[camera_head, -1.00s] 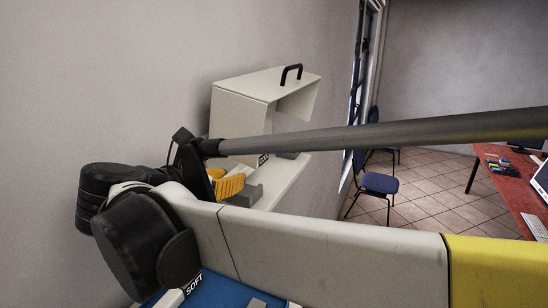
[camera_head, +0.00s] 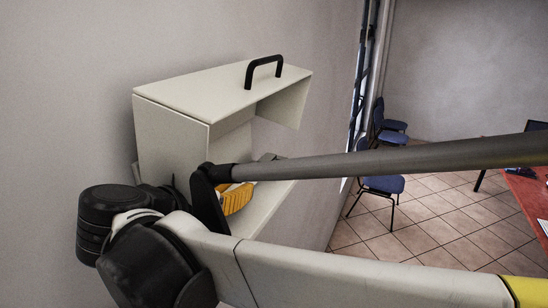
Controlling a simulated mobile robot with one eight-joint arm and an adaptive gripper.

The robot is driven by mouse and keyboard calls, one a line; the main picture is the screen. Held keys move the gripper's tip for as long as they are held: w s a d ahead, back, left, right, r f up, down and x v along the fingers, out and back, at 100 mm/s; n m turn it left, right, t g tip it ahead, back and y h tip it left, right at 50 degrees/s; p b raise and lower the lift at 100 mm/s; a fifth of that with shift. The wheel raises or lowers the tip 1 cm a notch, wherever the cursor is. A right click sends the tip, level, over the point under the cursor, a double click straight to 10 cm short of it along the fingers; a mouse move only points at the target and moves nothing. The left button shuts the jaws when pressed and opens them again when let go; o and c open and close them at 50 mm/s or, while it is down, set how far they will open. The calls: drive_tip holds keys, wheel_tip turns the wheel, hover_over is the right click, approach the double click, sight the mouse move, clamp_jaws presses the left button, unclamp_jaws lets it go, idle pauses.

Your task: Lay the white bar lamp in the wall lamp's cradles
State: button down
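The white wall lamp housing (camera_head: 172,135) is on the wall at left centre, with a black handle (camera_head: 264,70) on top. It is open toward the right, with a white lower ledge (camera_head: 272,207). A yellow ridged piece (camera_head: 237,198) shows over the ledge, partly behind my arm; I cannot tell what it belongs to. I cannot make out the white bar lamp or the cradles. My gripper's fingers cannot be made out; my black arm joints cover the housing's lower left.
My own arm links cross the lower picture and reach to the right edge. Blue chairs (camera_head: 381,184) stand on the tiled floor (camera_head: 430,235) near the window. A red table (camera_head: 528,195) is at the right edge. The middle floor is clear.

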drive_tip(key=shift+w+f, duration=0.15)
drive_tip(key=shift+w, duration=0.25)
drive_tip(key=shift+s, duration=0.65)
drive_tip(key=c, duration=1.6)
unclamp_jaws()
drive_tip(key=o, duration=0.3)
drive_tip(key=shift+w+f, duration=0.1)
drive_tip(key=shift+w, duration=0.35)
drive_tip(key=shift+s+r, duration=0.25)
drive_tip(key=shift+r, duration=0.1)
drive_tip(key=p+v, duration=0.3)
drive_tip(key=v, duration=0.9)
drive_tip(key=shift+a, duration=0.1)
